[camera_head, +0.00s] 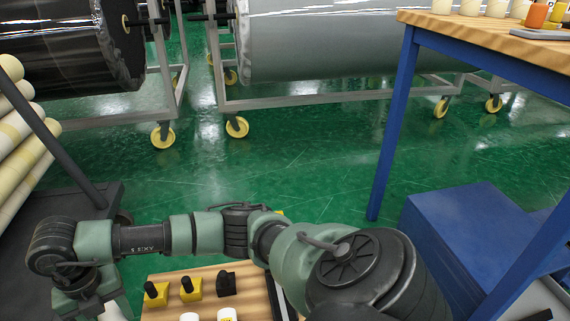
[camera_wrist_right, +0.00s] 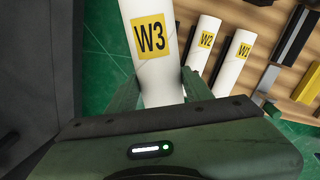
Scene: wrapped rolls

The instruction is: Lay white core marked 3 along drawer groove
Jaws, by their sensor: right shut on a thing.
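A white core with a yellow W3 label (camera_wrist_right: 150,37) stands out between the fingers of my right gripper (camera_wrist_right: 160,90) in the right wrist view. The fingers are shut on it, one on each side. In the head view my right arm reaches across to the lower left, where its gripper (camera_head: 88,288) is partly cut off by the bottom edge. My left gripper is not in view. I cannot make out a drawer groove in either view.
White cores marked W2 (camera_wrist_right: 203,45) and W1 (camera_wrist_right: 235,58) lie on a wooden board (camera_head: 160,274) with yellow-black blocks (camera_head: 190,290). A blue-legged table (camera_head: 480,32) and blue box (camera_head: 465,225) stand right. Large wrapped rolls (camera_head: 330,45) sit behind on wheeled frames. Green floor between is clear.

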